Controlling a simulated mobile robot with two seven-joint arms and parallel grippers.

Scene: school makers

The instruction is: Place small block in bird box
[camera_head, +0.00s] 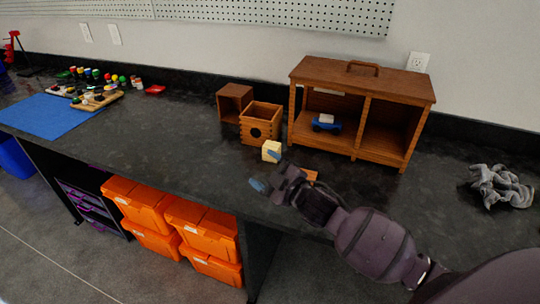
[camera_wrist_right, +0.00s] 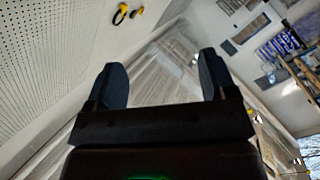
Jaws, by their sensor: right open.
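A small pale-yellow block (camera_head: 269,147) sits on the dark counter just in front of the bird box (camera_head: 261,112), a small open-topped wooden box with a dark round hole in its front. My right gripper (camera_head: 266,171) is open just in front of the block. One of its blue-grey fingertips overlaps the block's lower right edge in the head view; I cannot tell whether they touch. In the right wrist view the two fingers (camera_wrist_right: 164,80) are spread with nothing between them. The block does not show there. My left gripper is not in view.
A second wooden box (camera_head: 234,101) stands behind left. A wooden cabinet (camera_head: 360,82) holding a blue toy car (camera_head: 326,123) stands to the right. An orange-brown piece (camera_head: 311,175) lies partly behind my gripper. A grey cloth (camera_head: 500,186) lies far right.

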